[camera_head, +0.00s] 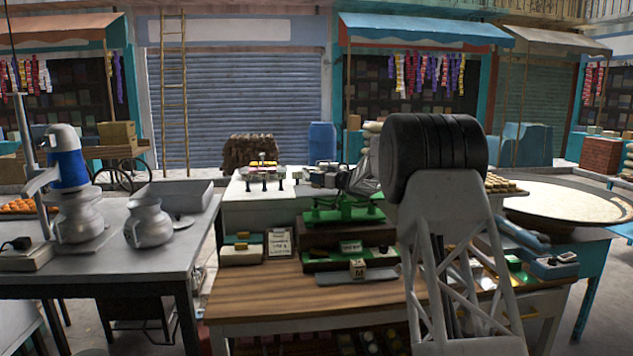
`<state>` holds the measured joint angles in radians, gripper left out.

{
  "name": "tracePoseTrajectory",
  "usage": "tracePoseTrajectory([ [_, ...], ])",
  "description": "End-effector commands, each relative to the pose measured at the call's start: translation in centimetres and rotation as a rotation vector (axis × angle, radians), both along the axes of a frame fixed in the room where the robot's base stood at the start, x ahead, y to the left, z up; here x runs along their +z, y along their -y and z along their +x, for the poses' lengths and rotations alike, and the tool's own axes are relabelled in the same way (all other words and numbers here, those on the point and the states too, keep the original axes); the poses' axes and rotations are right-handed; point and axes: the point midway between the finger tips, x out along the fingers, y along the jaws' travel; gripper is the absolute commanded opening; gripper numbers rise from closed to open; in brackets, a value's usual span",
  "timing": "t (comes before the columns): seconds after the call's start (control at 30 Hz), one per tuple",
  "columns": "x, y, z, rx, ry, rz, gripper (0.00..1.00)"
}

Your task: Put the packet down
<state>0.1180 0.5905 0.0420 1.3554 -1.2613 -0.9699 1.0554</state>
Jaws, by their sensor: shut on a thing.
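A silvery, crumpled packet (364,184) shows just left of my arm's black joint, above the green scale (342,214). My gripper (328,177) is small and partly hidden there, beyond the arm. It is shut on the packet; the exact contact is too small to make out. I cannot tell whether the packet touches the scale below it.
A wooden counter (290,297) has bare room at its front left. A grey table (130,252) with metal pots is left; a wide round pan (570,200) is right.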

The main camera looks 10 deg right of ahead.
Motion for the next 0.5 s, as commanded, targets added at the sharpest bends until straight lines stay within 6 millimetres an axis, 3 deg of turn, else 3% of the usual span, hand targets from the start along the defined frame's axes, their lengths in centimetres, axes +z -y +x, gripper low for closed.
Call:
tracePoseTrajectory([
  [0.1, -0.1, -1.1, 1.0, 0.001, -0.001, 0.0, 0.22],
  [0.23, -1.3, -0.9, 0.9, -0.001, -0.003, 0.001, 0.22],
  [0.5, -1.6, -0.9, 0.9, -0.001, -0.001, 0.001, 0.22],
])
